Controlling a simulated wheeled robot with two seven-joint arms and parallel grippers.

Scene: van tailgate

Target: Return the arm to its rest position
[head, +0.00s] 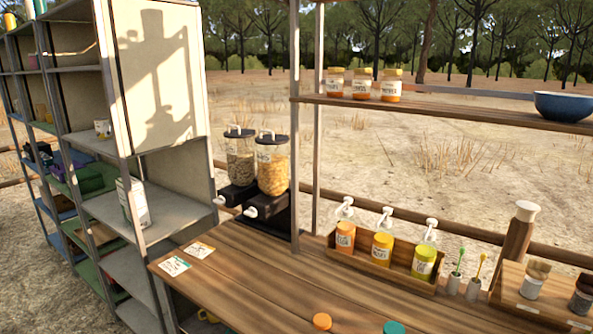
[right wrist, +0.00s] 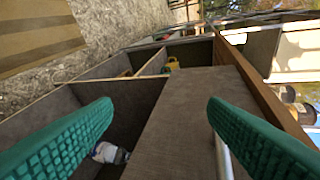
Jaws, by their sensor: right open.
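My right gripper (right wrist: 161,106) shows in the right wrist view as two green ridged fingers spread wide apart, with nothing between them. Beyond the fingers is a grey panel (right wrist: 190,120) edged by open compartments. How far the fingers are from it is hard to tell. My left gripper is in no view.
The wooden counter (head: 245,262) holds two dispensers (head: 272,165), two cards and a box of pump bottles (head: 382,250). A metal shelf unit (head: 110,147) stands left. The counter's middle is clear.

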